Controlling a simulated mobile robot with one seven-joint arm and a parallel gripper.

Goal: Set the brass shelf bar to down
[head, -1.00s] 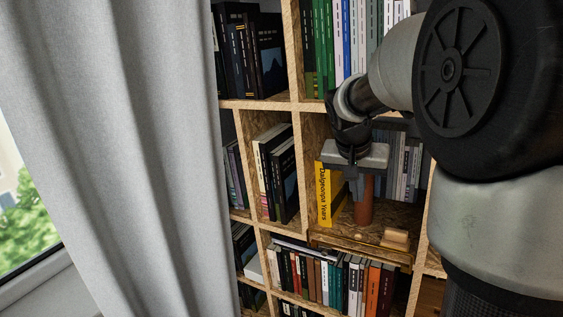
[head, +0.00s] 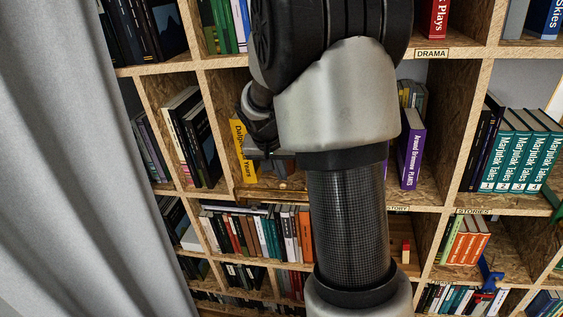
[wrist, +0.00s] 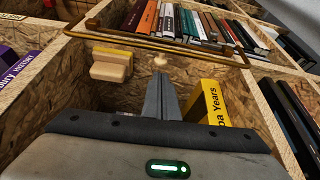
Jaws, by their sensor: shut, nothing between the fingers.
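The brass shelf bar (wrist: 160,47) shows in the wrist view as a thin rod along the front edge of a bookcase compartment, with bent ends. It lies low, near the compartment floor. My gripper (wrist: 158,90) is shut and empty. Its fingers point toward the bar, and their tips appear short of it, beside a small round wooden knob (wrist: 160,60). In the head view my gripper (head: 268,160) is in the same compartment, and my arm hides much of the compartment's right side. I cannot tell whether the fingers touch anything.
A yellow book (wrist: 209,100) leans beside my fingers, and shows in the head view (head: 242,150). A pale wooden block (wrist: 110,66) lies left of the knob in the wrist view. A purple book (head: 411,155) stands to the right. A grey curtain (head: 65,170) hangs at the left.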

